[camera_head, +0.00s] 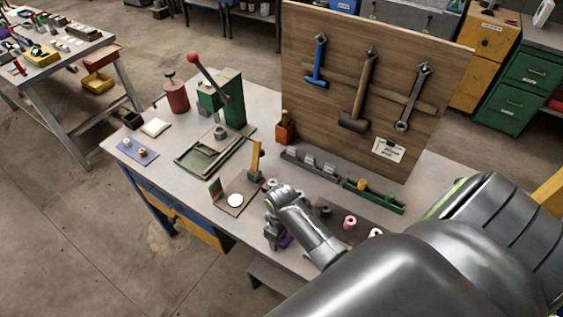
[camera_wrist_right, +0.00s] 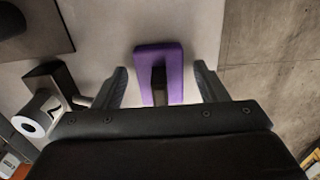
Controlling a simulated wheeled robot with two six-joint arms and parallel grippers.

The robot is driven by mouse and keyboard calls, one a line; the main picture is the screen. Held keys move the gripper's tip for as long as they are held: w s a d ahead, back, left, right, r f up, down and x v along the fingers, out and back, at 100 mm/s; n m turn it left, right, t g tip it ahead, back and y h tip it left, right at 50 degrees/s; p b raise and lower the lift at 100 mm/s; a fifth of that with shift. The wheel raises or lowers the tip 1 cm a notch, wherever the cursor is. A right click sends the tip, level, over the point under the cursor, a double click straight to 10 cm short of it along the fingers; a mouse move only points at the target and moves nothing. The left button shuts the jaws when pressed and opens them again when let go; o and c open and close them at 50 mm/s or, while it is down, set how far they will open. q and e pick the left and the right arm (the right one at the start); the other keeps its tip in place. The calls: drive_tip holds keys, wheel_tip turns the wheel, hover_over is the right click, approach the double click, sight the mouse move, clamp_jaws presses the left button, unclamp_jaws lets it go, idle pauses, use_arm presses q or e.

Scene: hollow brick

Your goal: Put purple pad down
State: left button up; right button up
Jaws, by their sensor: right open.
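The purple pad (camera_wrist_right: 160,52) is a U-shaped block with a slot, seen in the right wrist view on the grey bench top near its edge. My right gripper (camera_wrist_right: 161,78) is open, with one finger on each side of the pad and a visible gap to both. In the head view only a small purple patch of the pad (camera_head: 286,240) shows beside my right gripper (camera_head: 275,238); my wrist hides the rest. I cannot tell the height of the fingers over the bench. My left gripper is in neither view.
The bench top (camera_head: 305,187) carries a green lever press (camera_head: 233,98), a small board with a white disc (camera_head: 235,200), and a dark mat with a pink ring (camera_head: 350,222). A wooden tool board (camera_head: 335,95) stands behind. A dark holder with a white roll (camera_wrist_right: 30,124) is left of my fingers.

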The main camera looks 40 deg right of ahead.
drive_tip(key=shift+r, duration=0.6)
wheel_tip(320, 180, up, 10)
drive_tip(key=shift+f+b, duration=0.1)
drive_tip(key=shift+b, duration=0.45)
drive_tip(key=shift+r, duration=0.6)
drive_tip(key=shift+f, duration=0.15)
